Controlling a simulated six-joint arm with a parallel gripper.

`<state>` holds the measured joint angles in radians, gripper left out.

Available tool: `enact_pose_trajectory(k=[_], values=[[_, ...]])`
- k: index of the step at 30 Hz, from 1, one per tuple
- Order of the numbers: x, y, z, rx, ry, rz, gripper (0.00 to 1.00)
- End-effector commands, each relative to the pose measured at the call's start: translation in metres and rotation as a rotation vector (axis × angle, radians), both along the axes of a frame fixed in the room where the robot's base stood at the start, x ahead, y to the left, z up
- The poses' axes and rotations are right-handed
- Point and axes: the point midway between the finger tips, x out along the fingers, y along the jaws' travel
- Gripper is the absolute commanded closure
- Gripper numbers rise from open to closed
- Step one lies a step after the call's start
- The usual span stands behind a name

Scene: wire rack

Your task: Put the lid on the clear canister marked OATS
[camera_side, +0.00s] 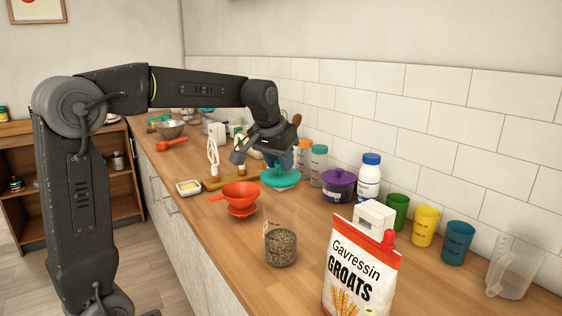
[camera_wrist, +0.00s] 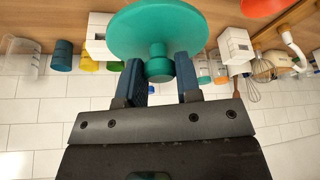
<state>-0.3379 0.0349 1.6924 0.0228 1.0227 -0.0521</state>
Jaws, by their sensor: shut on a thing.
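My gripper (camera_side: 277,160) is shut on the knob of a round teal lid (camera_side: 280,178). In the wrist view the two blue fingers of my gripper (camera_wrist: 160,72) pinch the knob, and the wide disc of the lid (camera_wrist: 158,28) spreads beyond them. In the side view, I cannot tell how far the lid is above the counter. A clear, open-topped canister (camera_side: 281,246) partly filled with brown grain stands upright at the front, apart from the lid. No OATS marking on it is readable from here.
A red funnel (camera_side: 240,193) stands between the gripper and the counter's front edge. A groats bag (camera_side: 358,270) stands right of the grain canister. A purple pot (camera_side: 339,187), white bottle (camera_side: 369,180), coloured cups (camera_side: 425,226) and clear jug (camera_side: 513,268) line the wall side.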

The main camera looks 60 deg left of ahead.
Motion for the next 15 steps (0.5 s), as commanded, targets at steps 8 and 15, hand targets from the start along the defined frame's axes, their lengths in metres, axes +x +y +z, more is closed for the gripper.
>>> enact_pose_trajectory(k=[8,15], values=[[0.0,0.0,-0.011,0.0,0.001,0.0,1.0],[0.0,0.0,-0.033,0.0,0.001,0.0,1.0]])
